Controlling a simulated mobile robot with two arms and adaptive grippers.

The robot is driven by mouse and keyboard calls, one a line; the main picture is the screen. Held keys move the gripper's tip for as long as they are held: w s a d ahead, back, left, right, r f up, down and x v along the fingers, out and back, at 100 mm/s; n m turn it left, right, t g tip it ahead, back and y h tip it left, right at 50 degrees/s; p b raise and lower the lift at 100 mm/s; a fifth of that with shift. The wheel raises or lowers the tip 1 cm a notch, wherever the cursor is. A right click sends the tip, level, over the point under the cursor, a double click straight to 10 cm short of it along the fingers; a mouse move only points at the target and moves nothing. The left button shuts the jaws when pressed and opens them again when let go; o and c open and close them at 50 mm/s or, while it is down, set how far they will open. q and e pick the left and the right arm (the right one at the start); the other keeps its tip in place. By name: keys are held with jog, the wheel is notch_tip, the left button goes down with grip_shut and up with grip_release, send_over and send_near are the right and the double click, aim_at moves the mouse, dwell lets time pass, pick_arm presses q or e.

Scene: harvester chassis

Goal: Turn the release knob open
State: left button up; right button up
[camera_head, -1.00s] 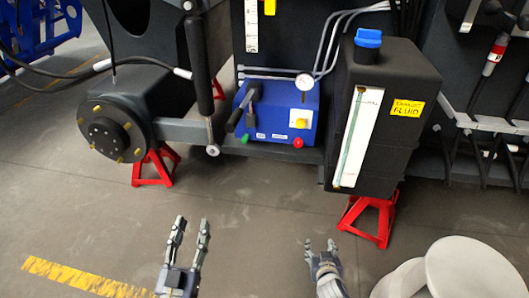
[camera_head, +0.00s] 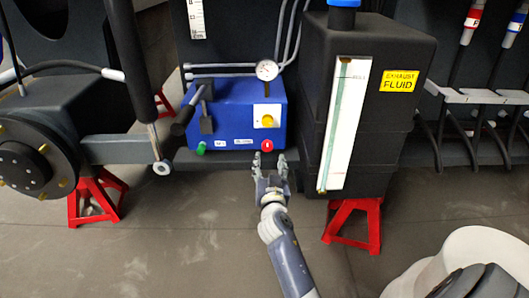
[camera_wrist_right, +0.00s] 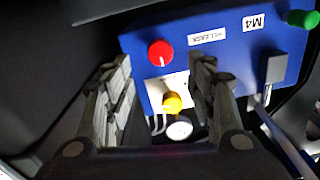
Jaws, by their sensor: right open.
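A blue box (camera_head: 235,105) on the chassis carries a red knob (camera_head: 267,145), a green knob (camera_head: 200,148), a yellow knob (camera_head: 267,121) on a white plate and a black lever (camera_head: 190,110). In the right wrist view the red knob (camera_wrist_right: 160,53) has a white mark; a small label beside it is hard to read. My right gripper (camera_head: 270,156) is open and empty just below the red knob. In the right wrist view, the red and yellow (camera_wrist_right: 172,102) knobs show between its spread fingers (camera_wrist_right: 160,95), with no contact visible. My left gripper is out of view.
A black exhaust fluid tank (camera_head: 388,125) with a blue cap (camera_head: 343,3) stands right of the box. A black cylinder (camera_head: 130,60) hangs to the left. A gauge (camera_head: 267,70) and pipes top the box. Red stands (camera_head: 355,222) are below; the floor in front is open.

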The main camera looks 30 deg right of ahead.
aim_at(268, 148)
jog(key=x, duration=0.7)
jog(key=shift+f+b, duration=0.1)
jog(key=shift+b, duration=0.25)
jog(key=c, duration=1.1)
